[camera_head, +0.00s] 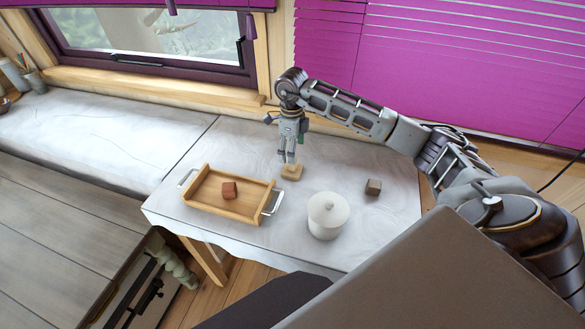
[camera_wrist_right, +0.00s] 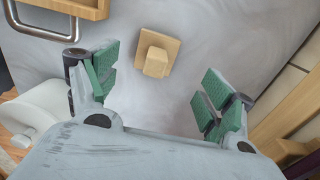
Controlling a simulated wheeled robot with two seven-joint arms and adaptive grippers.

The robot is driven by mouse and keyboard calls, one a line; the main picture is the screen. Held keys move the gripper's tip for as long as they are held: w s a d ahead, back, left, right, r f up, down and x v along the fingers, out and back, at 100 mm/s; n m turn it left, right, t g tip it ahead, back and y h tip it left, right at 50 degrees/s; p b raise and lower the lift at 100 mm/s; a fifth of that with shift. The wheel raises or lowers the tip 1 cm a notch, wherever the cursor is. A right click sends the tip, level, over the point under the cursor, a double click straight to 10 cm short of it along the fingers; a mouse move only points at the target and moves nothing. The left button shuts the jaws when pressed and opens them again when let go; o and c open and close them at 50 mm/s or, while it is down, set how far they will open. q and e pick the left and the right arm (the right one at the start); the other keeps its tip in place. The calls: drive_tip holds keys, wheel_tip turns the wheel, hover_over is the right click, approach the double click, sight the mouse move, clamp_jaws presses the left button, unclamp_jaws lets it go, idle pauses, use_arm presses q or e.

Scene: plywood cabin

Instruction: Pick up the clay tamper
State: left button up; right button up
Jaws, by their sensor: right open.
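The clay tamper, a pale wooden square block with a smaller knob on top (camera_head: 292,173), stands on the white table. It also shows in the right wrist view (camera_wrist_right: 156,50), centred above the gap between my fingers. My right gripper (camera_head: 288,157) hangs pointing down just above the tamper. Its green-padded fingers (camera_wrist_right: 163,88) are spread apart with nothing between them. In the head view the fingertips overlap the tamper's top, and I cannot tell whether they touch it. My left gripper is not in view.
A wooden tray (camera_head: 247,208) with metal handles holds a reddish-brown block (camera_head: 229,189) left of the tamper. A white lidded pot (camera_head: 327,218) stands front right, a dark grey-brown cube (camera_head: 373,187) further right. The table (camera_head: 340,155) is clear behind them, below the window wall.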

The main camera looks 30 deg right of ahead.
sight(292, 167)
drive_tip(key=shift+f, duration=1.45)
drive_tip(key=shift+f, duration=0.1)
drive_tip(key=shift+s+a+f+p, duration=0.1)
drive_tip(key=shift+s+f+p, duration=0.1)
drive_tip(key=shift+f+p, duration=0.4)
drive_tip(key=shift+s+f+p, duration=0.2)
drive_tip(key=shift+f+p, duration=0.1)
drive_tip(key=shift+f, duration=1.6)
drive_tip(key=shift+c, duration=0.2)
drive_tip(key=shift+w, duration=0.1)
drive_tip(key=c, duration=1.1)
drive_tip(key=shift+r, duration=0.1)
